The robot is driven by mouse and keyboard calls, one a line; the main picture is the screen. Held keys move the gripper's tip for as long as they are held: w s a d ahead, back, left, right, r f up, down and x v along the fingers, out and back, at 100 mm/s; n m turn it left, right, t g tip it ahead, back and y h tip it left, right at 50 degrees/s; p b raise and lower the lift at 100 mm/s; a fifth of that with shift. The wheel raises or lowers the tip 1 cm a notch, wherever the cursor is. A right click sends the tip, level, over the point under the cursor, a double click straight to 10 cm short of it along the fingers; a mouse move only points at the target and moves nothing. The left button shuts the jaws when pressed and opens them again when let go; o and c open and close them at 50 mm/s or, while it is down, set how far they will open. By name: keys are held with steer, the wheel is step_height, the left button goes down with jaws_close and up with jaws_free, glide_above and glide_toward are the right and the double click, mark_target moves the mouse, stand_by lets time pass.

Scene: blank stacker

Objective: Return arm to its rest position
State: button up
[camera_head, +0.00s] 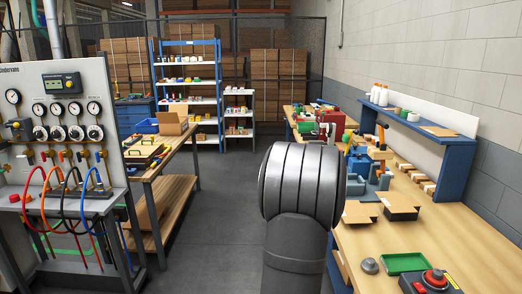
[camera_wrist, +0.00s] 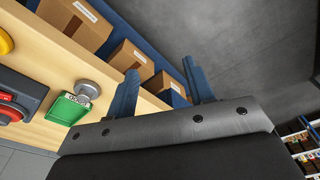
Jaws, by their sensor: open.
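My gripper (camera_wrist: 160,66) shows in the wrist view as two blue fingers set apart on a dark grey mount. It is open, and nothing is held between the fingers. Cardboard boxes show beyond the fingers, apart from them as far as I can tell. In the head view my dark grey arm link stands in the middle, and the gripper itself is hidden.
The wooden bench (camera_head: 440,240) on the right carries a green tray (camera_head: 405,263), a grey knob (camera_head: 370,265), a red-handled switch (camera_head: 436,279) and open boxes (camera_head: 401,207). A gauge panel (camera_head: 65,120) stands left. Grey floor between is clear.

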steer(key=a+f+n, duration=0.1)
steer(key=a+f, duration=0.1)
steer(key=a, duration=0.5)
steer(key=shift+w+a+f, duration=0.25)
steer(key=shift+a+f, duration=0.05)
steer(key=shift+f, duration=0.05)
